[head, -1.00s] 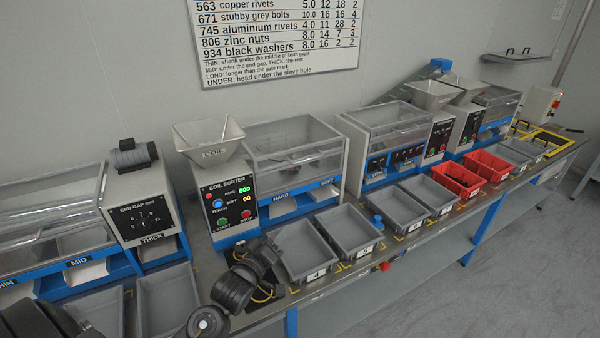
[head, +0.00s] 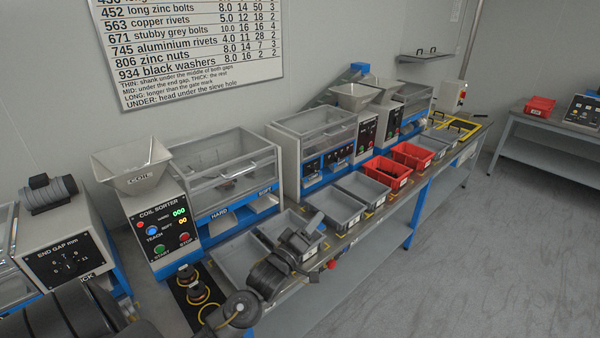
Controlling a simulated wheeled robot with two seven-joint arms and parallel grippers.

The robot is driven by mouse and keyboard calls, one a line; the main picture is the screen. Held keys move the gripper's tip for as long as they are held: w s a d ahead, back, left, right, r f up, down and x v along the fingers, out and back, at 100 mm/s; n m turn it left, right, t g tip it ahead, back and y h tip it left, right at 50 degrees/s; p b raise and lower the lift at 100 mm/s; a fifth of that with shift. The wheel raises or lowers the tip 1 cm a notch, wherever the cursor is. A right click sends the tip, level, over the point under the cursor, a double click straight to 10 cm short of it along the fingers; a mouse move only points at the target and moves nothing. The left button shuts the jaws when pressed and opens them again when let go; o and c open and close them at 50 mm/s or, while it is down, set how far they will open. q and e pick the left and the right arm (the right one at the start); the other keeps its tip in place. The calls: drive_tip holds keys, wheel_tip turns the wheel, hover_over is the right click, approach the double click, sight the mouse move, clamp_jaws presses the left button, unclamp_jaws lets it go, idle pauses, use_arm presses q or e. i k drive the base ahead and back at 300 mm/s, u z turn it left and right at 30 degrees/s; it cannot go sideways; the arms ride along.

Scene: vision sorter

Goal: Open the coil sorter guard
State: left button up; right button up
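The coil sorter (head: 158,228) is a light grey unit with a blue base, left of centre in the head view. Its panel shows green and amber readouts and buttons. Its guard (head: 215,147) is a clear grey-framed cover over the HARD and SOFT outlets, and it looks closed. A dark bar (head: 230,172) shows at its front. My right gripper is not in view.
A grey hopper (head: 133,165) rises beside the guard. Grey bins (head: 238,262) and red bins (head: 412,156) line the bench front. Two dark knobbed pieces with yellow rings stand on a black mat (head: 205,312). Open floor lies right of the bench.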

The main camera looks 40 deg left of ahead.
sight(220, 168)
drive_tip(key=z, duration=1.65)
drive_tip(key=k, duration=0.95)
drive_tip(key=u, duration=1.85)
drive_tip(key=i, duration=0.55)
drive_tip(key=u, duration=0.05)
